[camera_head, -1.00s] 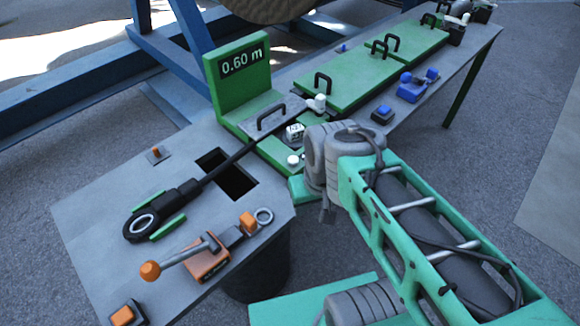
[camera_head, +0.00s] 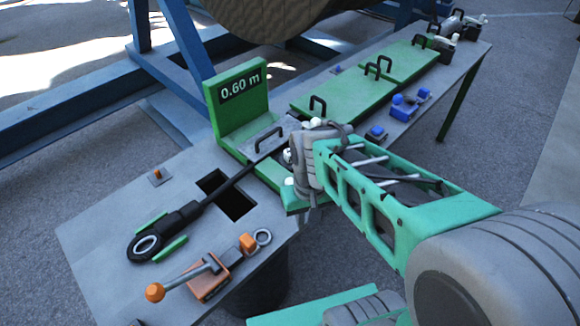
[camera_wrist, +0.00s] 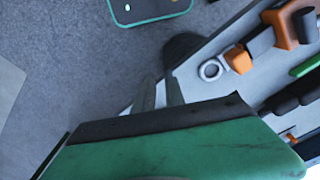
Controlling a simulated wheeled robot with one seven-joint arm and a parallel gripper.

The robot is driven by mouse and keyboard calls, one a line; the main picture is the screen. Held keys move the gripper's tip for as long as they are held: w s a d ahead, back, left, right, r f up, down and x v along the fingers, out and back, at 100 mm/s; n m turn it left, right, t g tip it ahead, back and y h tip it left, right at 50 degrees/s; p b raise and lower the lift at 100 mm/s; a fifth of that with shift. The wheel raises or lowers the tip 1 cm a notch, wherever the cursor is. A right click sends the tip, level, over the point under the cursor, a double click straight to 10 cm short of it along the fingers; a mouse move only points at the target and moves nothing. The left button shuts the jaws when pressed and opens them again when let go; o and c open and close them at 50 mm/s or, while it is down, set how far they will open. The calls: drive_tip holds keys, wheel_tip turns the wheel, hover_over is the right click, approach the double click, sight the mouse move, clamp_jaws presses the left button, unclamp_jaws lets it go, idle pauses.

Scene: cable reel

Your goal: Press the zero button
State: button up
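A small white button (camera_head: 289,182) sits on the front part of the green measuring unit, close to my wrist in the head view. The unit's upright display (camera_head: 240,88) reads 0.60 m. My arm hides part of the unit, including the small counter. My gripper hangs below the wrist beside the unit's front edge and is mostly hidden in the head view. In the wrist view two grey fingers of my gripper (camera_wrist: 160,94) show a narrow gap between them, with nothing seen held. The button is not visible in the wrist view.
A black cable (camera_head: 222,196) runs from its ring end across a rectangular hole into the unit. An orange-handled clamp (camera_head: 207,277) stands on the near table, and its ring (camera_wrist: 211,70) shows in the wrist view. Green covers (camera_head: 345,96) and blue parts (camera_head: 405,105) lie beyond.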

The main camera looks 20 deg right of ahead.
drive_tip(key=w+r, duration=0.1)
drive_tip(key=w, duration=0.1)
drive_tip(key=w+r, duration=0.1)
drive_tip(key=w, duration=0.2)
drive_tip(key=w+r+p, duration=0.1)
drive_tip(key=w, duration=0.2)
drive_tip(key=shift+r, duration=0.3)
clamp_jaws()
wheel_tip(320, 180, up, 10)
drive_tip(key=m, duration=1.2)
hover_over(290, 181)
drive_tip(key=shift+r, duration=0.2)
wheel_tip(290, 181, down, 14)
drive_tip(key=shift+f+p, duration=0.1)
drive_tip(key=shift+p, duration=0.45)
